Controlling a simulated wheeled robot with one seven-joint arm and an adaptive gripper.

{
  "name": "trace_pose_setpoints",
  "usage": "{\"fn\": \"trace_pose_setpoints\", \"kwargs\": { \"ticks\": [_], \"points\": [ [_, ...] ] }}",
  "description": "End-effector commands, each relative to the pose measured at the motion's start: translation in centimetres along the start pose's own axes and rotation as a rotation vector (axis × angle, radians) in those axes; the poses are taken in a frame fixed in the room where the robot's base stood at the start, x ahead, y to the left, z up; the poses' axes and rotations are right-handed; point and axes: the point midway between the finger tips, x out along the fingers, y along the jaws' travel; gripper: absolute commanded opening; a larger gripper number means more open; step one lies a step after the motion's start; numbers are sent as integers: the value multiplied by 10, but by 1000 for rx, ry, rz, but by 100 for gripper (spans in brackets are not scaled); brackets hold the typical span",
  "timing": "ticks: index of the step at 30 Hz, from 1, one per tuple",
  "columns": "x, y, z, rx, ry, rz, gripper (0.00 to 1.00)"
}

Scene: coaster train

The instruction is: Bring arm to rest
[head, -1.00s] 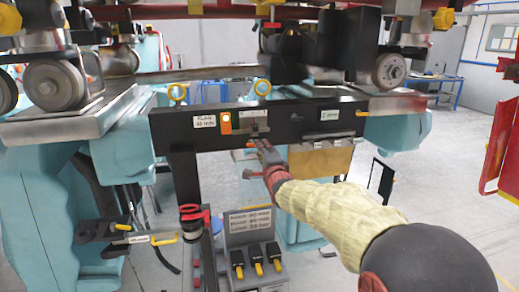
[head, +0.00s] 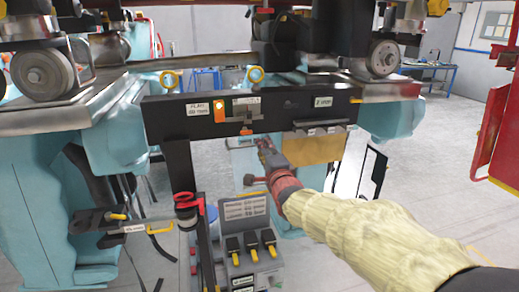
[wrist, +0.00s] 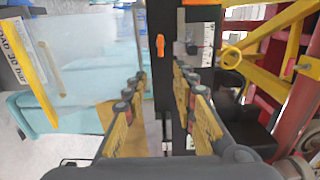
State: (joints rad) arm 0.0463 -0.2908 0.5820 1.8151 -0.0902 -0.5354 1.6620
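My arm, in a cream sleeve, reaches in from the lower right of the head view. My gripper (head: 264,147) is at its end, just below and right of the small metal latch on the black crossbar (head: 290,104). In the wrist view my gripper (wrist: 160,82) has its two yellow-sided fingers well apart, with nothing held between them. The black crossbar (wrist: 163,95) and its orange switch (wrist: 160,45) show beyond the gap. The orange switch also shows in the head view (head: 220,110). I cannot tell the exact distance from fingertips to bar.
A grey box with black-and-yellow levers (head: 250,245) stands below the bar. A red clamp (head: 186,200) is on the left post. Wheels and rails (head: 384,58) are above. A red frame (head: 500,120) stands at right; open floor lies before it.

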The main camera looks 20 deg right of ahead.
Motion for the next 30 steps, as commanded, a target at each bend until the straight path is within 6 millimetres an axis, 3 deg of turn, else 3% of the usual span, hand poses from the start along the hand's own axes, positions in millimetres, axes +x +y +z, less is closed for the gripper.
{"fn": "trace_pose_setpoints", "kwargs": {
  "ticks": [5,8,11,15,19,24,27,30],
  "points": [
    [0,10,-1,-113,1,36,27],
    [-5,47,-4,-287,-8,164,27],
    [-29,107,-8,-502,-60,364,27],
    [-93,158,-10,-796,-209,610,27],
    [-176,185,-7,-1037,-422,795,27],
    [-290,197,1,-1260,-720,927,27],
    [-350,196,7,-1337,-857,953,27],
    [-397,190,12,-1373,-921,950,27]
  ]
}}
